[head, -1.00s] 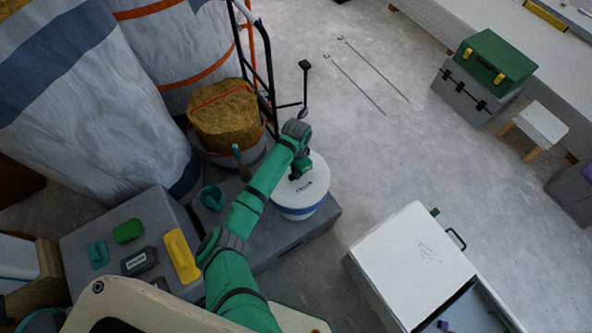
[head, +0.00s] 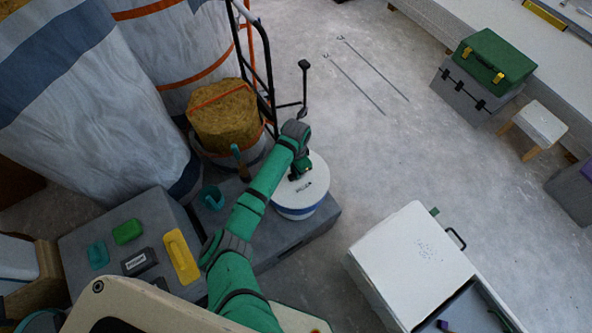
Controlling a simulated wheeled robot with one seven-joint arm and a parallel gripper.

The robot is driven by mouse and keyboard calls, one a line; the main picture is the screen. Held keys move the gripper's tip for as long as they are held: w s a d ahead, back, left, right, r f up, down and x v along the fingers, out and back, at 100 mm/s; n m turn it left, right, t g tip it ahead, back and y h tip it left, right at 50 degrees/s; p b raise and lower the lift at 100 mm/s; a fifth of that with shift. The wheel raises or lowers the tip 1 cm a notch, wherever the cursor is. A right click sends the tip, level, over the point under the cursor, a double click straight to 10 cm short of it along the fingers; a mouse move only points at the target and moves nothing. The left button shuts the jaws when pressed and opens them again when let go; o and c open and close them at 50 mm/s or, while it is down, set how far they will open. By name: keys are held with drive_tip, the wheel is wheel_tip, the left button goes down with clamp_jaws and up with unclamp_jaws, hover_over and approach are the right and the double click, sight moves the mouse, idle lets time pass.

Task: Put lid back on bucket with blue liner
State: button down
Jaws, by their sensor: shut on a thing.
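The white lid (head: 314,188) has dark printing on it and covers the top of a white bucket (head: 296,214) with a blue band, on the grey platform. Whether the lid is seated all the way round is too small to tell. My gripper (head: 298,173) is over the lid near its upper left part, shut on the lid, most likely by a grip on its top that my arm partly hides. The blue shows below the lid edge; I cannot tell whether it is a liner or a band.
A bucket of tan material (head: 224,117) and a black hand truck (head: 262,60) stand behind. A white cabinet (head: 415,262) is at right. Open floor lies between.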

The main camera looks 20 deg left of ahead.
idle(0.3)
drive_tip(key=c, duration=1.1)
unclamp_jaws()
drive_tip(key=shift+s, duration=0.1)
